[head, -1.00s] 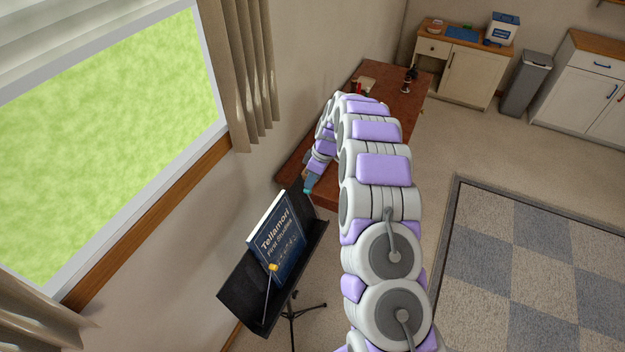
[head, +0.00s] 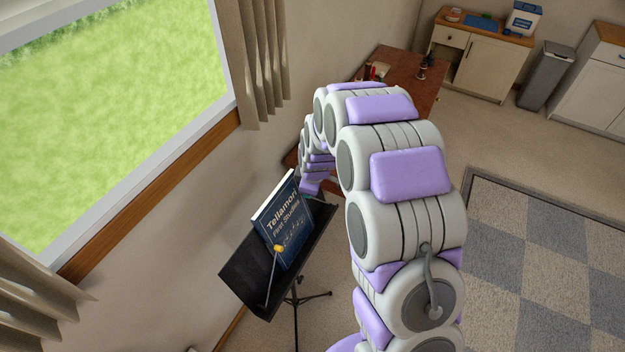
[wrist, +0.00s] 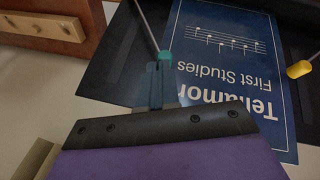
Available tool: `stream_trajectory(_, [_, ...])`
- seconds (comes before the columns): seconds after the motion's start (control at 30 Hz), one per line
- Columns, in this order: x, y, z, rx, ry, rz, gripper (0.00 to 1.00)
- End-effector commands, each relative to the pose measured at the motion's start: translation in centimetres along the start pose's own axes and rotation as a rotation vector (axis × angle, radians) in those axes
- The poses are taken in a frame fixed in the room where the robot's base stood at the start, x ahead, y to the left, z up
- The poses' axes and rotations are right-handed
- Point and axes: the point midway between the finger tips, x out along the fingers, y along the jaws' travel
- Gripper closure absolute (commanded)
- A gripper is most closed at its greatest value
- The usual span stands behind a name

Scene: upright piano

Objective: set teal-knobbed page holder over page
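The teal knob (wrist: 164,57) of the page holder shows in the wrist view, on a thin metal rod beside the book's left edge there. My gripper (wrist: 160,68) has its fingers close together at the teal knob and appears shut on it. The blue book (head: 284,222), titled "Tellamori First Studies", leans on the black music stand (head: 243,272); it fills the wrist view's right half (wrist: 225,60). The yellow-knobbed holder (head: 278,248) lies across the book's lower left in the head view.
The window wall (head: 190,230) rises close to the left of the stand. A brown wooden piece of furniture (head: 408,72) stands behind my arm. A checkered rug (head: 530,250) lies on the right, with open floor around it.

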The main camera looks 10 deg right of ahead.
Motion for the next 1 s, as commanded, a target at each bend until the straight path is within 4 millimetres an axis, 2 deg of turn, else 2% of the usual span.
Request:
stream_trajectory(0.2, [0.8, -2.5, -0.1, -0.014, -0.005, 0.019, 1.0])
stream_trajectory(1.0, [1.3, -0.5, 0.8, -0.012, -0.004, 0.02, 1.0])
